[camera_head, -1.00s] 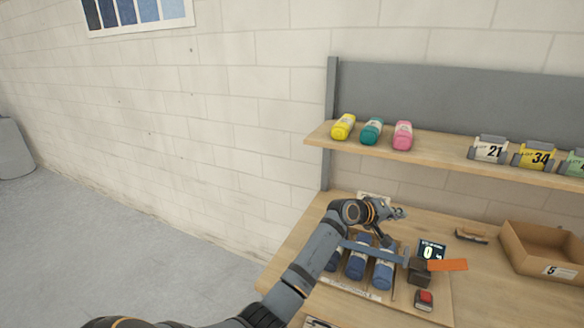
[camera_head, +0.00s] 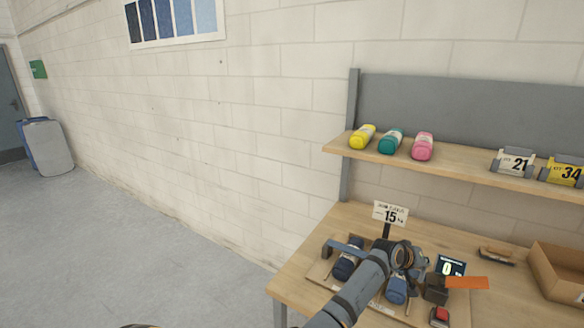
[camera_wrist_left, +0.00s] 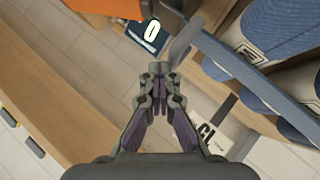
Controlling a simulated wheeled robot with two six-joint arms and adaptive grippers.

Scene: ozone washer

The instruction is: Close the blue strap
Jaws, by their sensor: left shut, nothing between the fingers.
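The blue strap (camera_head: 346,246) is a flat bar across the dark-blue bottles (camera_head: 397,291) on the bench. My arm covers its middle in the head view. In the left wrist view the strap (camera_wrist_left: 245,72) runs diagonally beside the bottles (camera_wrist_left: 262,30). My left gripper (camera_wrist_left: 160,70) is shut and empty, its tips near the strap's upper end; contact cannot be told. In the head view its fingers are largely hidden by my own wrist. An orange lever (camera_head: 466,282) sits beside a dark block (camera_head: 436,289) at the strap's right. My right gripper is out of view.
A small display reading 0 (camera_head: 451,266) and a red button (camera_head: 440,315) are close by. A "15" sign (camera_head: 390,214) stands behind. A cardboard box (camera_head: 560,280) is at the right. The shelf (camera_head: 460,172) overhangs the bench's back.

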